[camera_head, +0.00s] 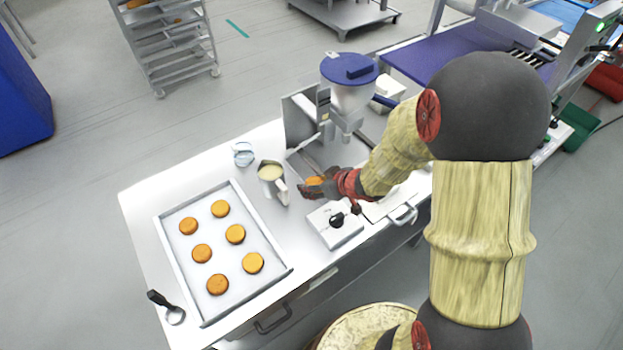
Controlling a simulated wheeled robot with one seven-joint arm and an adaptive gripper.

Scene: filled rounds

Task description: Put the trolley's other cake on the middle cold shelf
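A grey rack trolley (168,72) with several tiers stands at the top left. Small orange-brown pieces show on its upper tiers, partly cut off by the picture edge. My gripper (308,191) is over the steel worktop, under the blue-lidded filling machine (350,92). An orange round cake (315,181) shows right at my fingers. I cannot tell whether the fingers hold it or are only beside it. No cold shelf can be made out in this view.
A tray (178,283) with several orange cakes lies on the worktop's left part. A jug (270,174), a small clear cup (243,153), a white box with a black knob (334,228) and a black-handled scoop (168,308) stand around it. Open floor lies between worktop and trolley.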

